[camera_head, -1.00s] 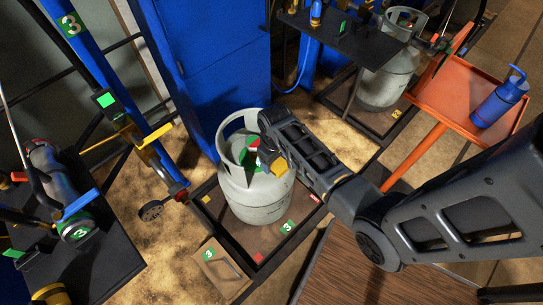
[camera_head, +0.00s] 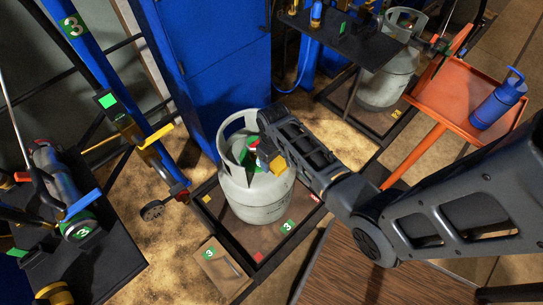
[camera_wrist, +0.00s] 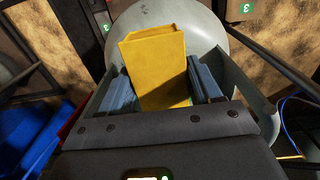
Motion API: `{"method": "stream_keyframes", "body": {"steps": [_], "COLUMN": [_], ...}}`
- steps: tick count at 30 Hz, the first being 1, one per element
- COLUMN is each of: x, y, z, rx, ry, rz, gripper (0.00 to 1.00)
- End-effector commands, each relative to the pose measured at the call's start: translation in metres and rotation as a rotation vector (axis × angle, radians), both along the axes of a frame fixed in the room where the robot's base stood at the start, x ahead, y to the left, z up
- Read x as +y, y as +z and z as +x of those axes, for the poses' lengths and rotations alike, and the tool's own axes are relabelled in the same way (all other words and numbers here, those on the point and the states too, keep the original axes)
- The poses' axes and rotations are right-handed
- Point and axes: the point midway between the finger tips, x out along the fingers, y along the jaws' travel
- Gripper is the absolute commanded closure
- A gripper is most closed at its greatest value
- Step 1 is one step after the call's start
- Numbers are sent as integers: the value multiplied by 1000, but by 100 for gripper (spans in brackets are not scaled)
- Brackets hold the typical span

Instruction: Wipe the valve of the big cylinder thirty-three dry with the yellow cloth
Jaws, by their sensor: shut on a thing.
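A big grey cylinder (camera_head: 258,200) with a collar around its top stands upright on a low framed platform (camera_head: 210,210). It fills the background of the wrist view (camera_wrist: 215,42). The yellow cloth (camera_wrist: 158,60) is a folded block between the two blue-grey fingers of my gripper (camera_wrist: 160,88). In the head view the cloth (camera_head: 277,165) shows as a small yellow patch at the collar's right side. My gripper is shut on it at the cylinder's top. A small green and red part (camera_head: 253,144) shows inside the collar. Whether the cloth touches the valve is hidden.
A second grey cylinder (camera_head: 386,82) stands at the back right, by a dark shelf (camera_head: 350,40). An orange tray (camera_head: 440,95) holds a blue bottle (camera_head: 499,97). A dark table (camera_head: 95,260) with a smaller cylinder stands at left. A blue cabinet (camera_head: 215,65) stands behind.

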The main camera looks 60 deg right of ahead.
Motion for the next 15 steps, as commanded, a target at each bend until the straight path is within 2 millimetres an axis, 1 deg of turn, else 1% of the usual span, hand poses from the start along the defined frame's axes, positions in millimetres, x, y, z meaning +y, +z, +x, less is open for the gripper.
{"method": "stream_keyframes", "body": {"steps": [1,6,15], "x": [1,2,0], "y": [2,1,1], "z": [-2,-7,2], "rx": [0,1,1], "ry": [0,0,0], "rz": [0,0,1], "gripper": [67,67,67]}}
